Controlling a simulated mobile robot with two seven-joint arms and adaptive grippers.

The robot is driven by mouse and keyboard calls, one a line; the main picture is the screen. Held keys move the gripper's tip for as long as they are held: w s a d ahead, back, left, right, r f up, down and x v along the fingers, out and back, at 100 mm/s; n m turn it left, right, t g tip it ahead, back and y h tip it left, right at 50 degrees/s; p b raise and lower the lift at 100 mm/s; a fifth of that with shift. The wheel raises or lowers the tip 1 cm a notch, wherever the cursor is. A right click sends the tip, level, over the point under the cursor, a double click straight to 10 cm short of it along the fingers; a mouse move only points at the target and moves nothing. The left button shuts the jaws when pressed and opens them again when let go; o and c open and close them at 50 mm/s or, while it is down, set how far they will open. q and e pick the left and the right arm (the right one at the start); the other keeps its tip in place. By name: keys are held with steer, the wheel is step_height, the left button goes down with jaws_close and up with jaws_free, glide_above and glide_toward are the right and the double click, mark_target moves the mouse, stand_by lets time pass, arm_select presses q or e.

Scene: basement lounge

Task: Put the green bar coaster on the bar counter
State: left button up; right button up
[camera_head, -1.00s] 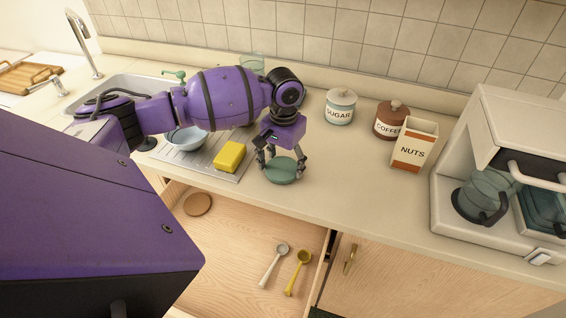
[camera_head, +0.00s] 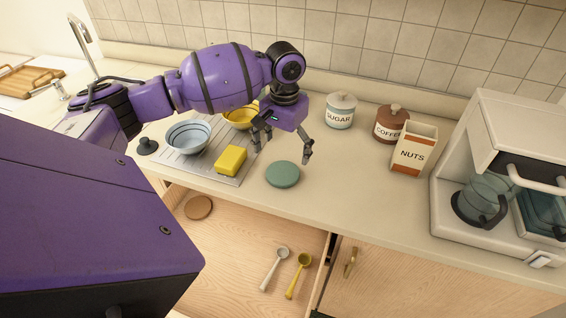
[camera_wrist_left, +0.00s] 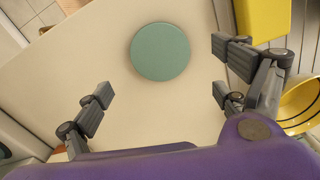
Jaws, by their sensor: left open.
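The green bar coaster (camera_head: 282,174) is a flat round disc lying on the bar counter (camera_head: 345,205), just behind the open drawer. My left gripper (camera_head: 281,158) is open and empty above and slightly behind the coaster, with its fingers spread wide. In the left wrist view the coaster (camera_wrist_left: 160,52) lies flat and whole on the counter, beyond the two open fingertips (camera_wrist_left: 162,70) and apart from them. My right gripper is in neither current view.
A yellow sponge (camera_head: 231,160), a blue bowl (camera_head: 187,137) and a yellow bowl (camera_head: 240,117) are left of the coaster. Sugar (camera_head: 340,112) and coffee (camera_head: 391,124) jars and a nuts box (camera_head: 413,150) stand right. The open drawer (camera_head: 235,240) holds two scoops and a brown disc.

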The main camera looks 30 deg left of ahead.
arm_select(q)
steer(key=shift+r, duration=2.7)
